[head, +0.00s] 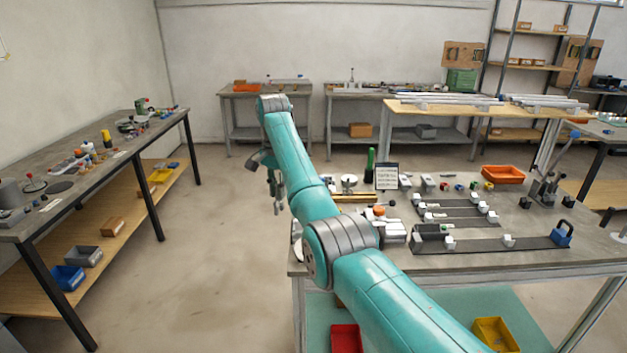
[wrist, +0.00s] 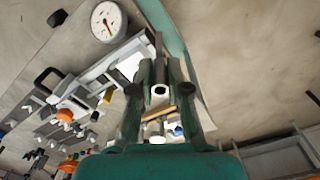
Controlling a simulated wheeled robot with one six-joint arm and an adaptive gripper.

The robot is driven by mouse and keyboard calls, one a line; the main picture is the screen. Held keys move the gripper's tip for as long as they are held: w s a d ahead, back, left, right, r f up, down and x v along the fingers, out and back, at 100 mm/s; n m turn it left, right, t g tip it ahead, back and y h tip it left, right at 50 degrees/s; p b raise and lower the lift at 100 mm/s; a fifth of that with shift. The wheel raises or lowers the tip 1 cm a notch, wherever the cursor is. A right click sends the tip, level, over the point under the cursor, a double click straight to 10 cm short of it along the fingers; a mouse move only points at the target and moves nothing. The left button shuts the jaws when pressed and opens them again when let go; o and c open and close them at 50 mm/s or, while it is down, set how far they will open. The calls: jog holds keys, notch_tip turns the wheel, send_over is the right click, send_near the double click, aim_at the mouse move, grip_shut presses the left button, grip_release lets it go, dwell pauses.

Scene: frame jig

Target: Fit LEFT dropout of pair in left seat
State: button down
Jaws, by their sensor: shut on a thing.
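My gripper (head: 277,203) hangs beside the left edge of the jig table in the head view, over open floor. In the wrist view my gripper (wrist: 162,85) is shut on a small grey metal part (wrist: 159,91) with a pale round end, which looks like a dropout. Its exact shape is partly hidden by the fingers. The frame jig (head: 485,243), dark rails with white blocks, lies on the table to the right, apart from the gripper. I cannot tell which block is the left seat.
A round dial (wrist: 107,21) shows in the wrist view. A cluttered bench (head: 95,155) stands at left, with clear floor between.

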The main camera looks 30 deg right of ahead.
jog(key=s+d+r+n, duration=0.25)
jog(key=d+n, duration=0.35)
jog(key=d, duration=0.5)
jog(key=shift+s+d+f, duration=0.1)
jog(key=shift+s+f, duration=0.05)
jog(key=shift+f, duration=1.4)
jog(key=shift+s+d+f, duration=0.1)
jog(key=shift+f, duration=1.45)
jog(key=shift+s+d+f, duration=0.1)
jog(key=shift+s+f, duration=0.05)
jog(key=shift+f, duration=1.4)
jog(key=c, duration=1.1)
grip_release()
jog(key=shift+o, duration=0.2)
